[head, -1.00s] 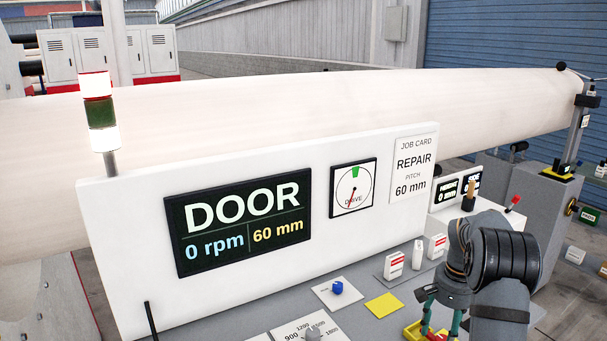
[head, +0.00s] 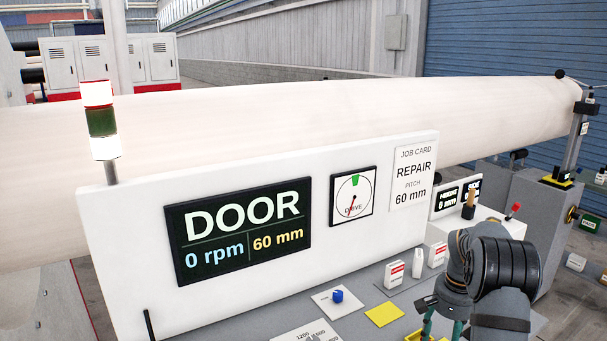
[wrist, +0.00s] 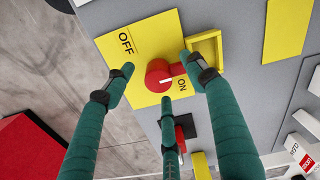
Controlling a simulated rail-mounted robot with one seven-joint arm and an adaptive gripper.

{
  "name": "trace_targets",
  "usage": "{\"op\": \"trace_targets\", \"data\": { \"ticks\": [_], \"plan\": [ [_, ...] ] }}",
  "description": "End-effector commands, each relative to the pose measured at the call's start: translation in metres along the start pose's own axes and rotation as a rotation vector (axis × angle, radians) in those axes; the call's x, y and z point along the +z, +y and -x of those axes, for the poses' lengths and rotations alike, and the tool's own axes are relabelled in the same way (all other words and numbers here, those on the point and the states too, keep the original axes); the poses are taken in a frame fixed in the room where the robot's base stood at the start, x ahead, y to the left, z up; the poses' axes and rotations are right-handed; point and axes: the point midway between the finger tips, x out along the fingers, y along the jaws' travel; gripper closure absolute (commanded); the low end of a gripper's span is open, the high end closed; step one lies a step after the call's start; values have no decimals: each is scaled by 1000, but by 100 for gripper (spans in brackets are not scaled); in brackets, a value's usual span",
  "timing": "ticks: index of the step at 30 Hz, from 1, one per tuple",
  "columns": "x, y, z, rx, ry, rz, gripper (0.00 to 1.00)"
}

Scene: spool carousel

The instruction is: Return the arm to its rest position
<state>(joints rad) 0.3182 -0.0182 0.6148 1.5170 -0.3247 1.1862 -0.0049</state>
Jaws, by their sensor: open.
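A white board with the DOOR display (head: 240,228) stands behind the console. A blue knob (head: 337,296), a yellow pad (head: 384,314) and small white boxes (head: 394,275) are left of my arm. A wooden-handled lever (head: 468,205) and red-tipped stick (head: 513,211) stand close behind it.

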Motion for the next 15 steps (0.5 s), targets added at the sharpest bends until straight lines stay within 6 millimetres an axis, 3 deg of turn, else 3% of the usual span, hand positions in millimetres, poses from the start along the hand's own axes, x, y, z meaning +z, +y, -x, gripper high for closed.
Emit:
{"op": "trace_targets", "data": {
  "ticks": [2,15],
  "plan": [
    [2,0,-19,2,-5,0,44],
    [3,2,-10,1,-2,689,44]
  ]
}}
